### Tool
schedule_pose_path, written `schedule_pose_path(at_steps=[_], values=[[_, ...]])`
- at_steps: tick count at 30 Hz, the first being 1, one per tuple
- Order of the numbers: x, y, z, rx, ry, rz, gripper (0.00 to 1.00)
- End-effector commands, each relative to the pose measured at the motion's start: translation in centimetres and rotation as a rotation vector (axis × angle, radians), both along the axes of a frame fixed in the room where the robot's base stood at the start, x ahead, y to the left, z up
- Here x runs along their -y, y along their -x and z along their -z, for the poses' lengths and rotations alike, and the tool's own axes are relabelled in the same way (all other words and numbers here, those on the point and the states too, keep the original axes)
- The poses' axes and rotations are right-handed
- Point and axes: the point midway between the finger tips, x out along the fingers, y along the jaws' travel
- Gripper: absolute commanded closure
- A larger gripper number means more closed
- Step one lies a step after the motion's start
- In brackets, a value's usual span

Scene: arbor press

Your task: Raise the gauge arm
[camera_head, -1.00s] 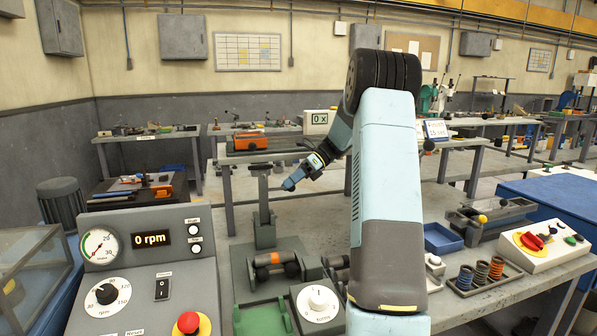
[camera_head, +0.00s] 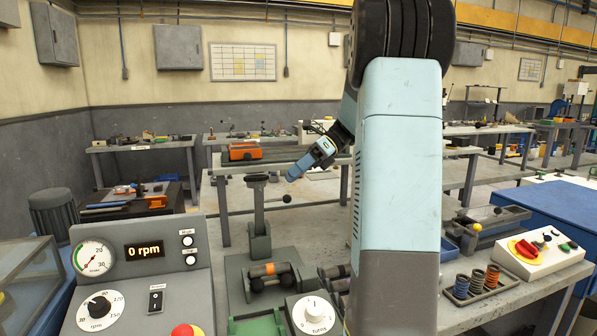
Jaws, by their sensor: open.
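A grey upright post (camera_head: 259,215) with a flat dark top stands on the bench left of my arm. A thin rod ending in a dark ball (camera_head: 286,199) sticks out from it to the right. This may be the gauge arm, but I cannot tell for sure. My gripper (camera_head: 291,176) is open, seen small and from the side, with its light-blue end pointing down and left. It appears in the picture just above and right of the rod's ball, with a gap between them. The depth between them is unclear. My arm hides part of the bench to the right.
A grey control panel (camera_head: 140,262) reading 0 rpm stands at the front left. Rollers (camera_head: 268,276) lie in a cradle before the post, near a white knob (camera_head: 313,314).

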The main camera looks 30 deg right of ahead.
Motion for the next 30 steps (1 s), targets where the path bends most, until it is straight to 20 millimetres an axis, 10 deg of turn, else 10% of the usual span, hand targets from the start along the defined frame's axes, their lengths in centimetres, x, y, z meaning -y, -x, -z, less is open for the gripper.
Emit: schedule_pose_path(at_steps=[19,30], values=[[-0.6,1.4,-0.3,-0.003,0.034,0.0,0.59],[-2.1,2.1,3.9,0.098,0.716,0.006,0.94]])
